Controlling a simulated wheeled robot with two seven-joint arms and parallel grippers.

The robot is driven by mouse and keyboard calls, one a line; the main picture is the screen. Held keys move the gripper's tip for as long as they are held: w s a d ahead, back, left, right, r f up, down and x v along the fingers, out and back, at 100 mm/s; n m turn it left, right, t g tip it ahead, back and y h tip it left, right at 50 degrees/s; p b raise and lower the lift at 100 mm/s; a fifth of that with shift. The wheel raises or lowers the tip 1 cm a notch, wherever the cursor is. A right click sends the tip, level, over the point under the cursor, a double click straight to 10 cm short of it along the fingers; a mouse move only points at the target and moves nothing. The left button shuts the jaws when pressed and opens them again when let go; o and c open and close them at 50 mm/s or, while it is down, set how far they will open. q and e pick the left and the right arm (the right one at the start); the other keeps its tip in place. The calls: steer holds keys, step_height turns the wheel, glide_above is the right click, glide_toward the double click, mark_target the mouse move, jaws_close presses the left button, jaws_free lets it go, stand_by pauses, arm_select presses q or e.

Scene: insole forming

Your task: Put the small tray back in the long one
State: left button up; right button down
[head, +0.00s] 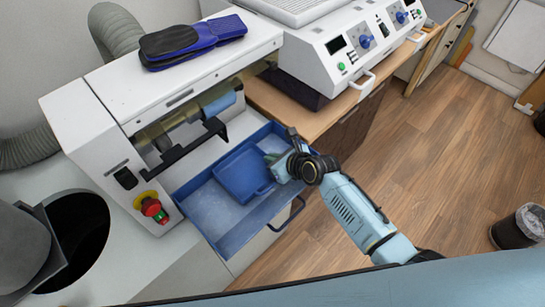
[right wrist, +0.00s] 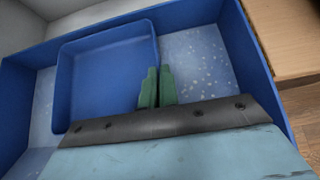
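The small tray (head: 243,174) is blue, square and empty. It is inside the long tray (head: 222,240), a blue open box at the front of the white machine. It also shows in the right wrist view (right wrist: 105,75), within the long tray's walls (right wrist: 250,55). I cannot tell whether it rests flat on the long tray's floor. My right gripper (head: 275,163) is at the small tray's right side. My left gripper is not in view.
The white machine (head: 110,150) has rollers and a red emergency button (head: 152,207) beside the long tray. Blue-and-black insoles (head: 190,40) lie on top. A wooden counter (head: 285,105) with a white control unit (head: 350,45) stands at the right. The floor beyond is largely clear.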

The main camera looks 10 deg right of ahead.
steer(key=shift+f+b, duration=0.4)
steer(key=shift+f, duration=0.25)
stand_by(0.4)
steer(key=c, duration=1.6)
jaws_free()
steer(key=p+v, duration=0.2)
steer(key=v, duration=1.1)
steer(key=shift+s+d+r, duration=0.1)
steer(key=shift+s, duration=0.05)
